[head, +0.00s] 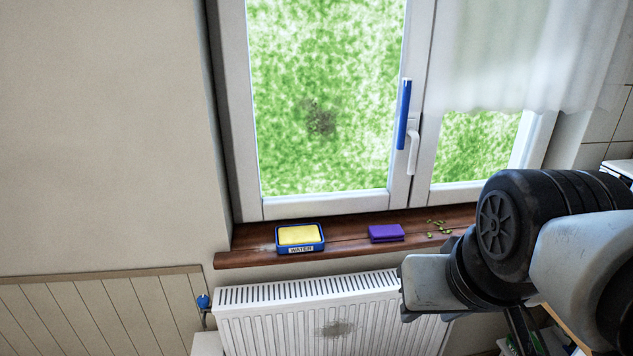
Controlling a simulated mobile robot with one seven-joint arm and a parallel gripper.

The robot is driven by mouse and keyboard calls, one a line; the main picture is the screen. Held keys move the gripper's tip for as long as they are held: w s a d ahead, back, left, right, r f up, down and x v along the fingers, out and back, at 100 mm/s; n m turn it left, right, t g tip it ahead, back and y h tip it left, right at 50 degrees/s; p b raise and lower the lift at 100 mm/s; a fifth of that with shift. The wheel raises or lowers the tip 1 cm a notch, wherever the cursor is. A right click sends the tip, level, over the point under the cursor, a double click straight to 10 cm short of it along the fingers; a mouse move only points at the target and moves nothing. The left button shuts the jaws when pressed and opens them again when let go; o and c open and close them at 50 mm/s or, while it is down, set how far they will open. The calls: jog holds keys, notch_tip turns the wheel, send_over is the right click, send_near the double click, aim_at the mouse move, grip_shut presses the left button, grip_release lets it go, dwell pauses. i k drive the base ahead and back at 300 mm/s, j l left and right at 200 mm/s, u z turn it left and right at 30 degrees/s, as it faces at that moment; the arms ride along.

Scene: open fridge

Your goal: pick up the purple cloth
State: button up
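The purple cloth (386,233) lies folded on the brown wooden windowsill (350,247), below the window. My arm comes in from the lower right, to the right of the cloth and in front of the sill. A small part of its end shows at the bottom edge, but the fingertips are not visible. Nothing touches the cloth from above.
A blue tray labelled WATER (301,248) holds a yellow sponge (300,234), left of the cloth. Several green bits (440,229) lie to its right. A white radiator (300,315) stands below the sill. A blue bar (404,115) and white handle (413,150) are on the window frame.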

aim_at(389, 232)
jog(key=i+l+u, duration=0.2)
jog(key=i+u, duration=0.15)
jog(key=i, duration=0.2)
jog(key=i+l, duration=0.3)
jog(key=i, duration=0.15)
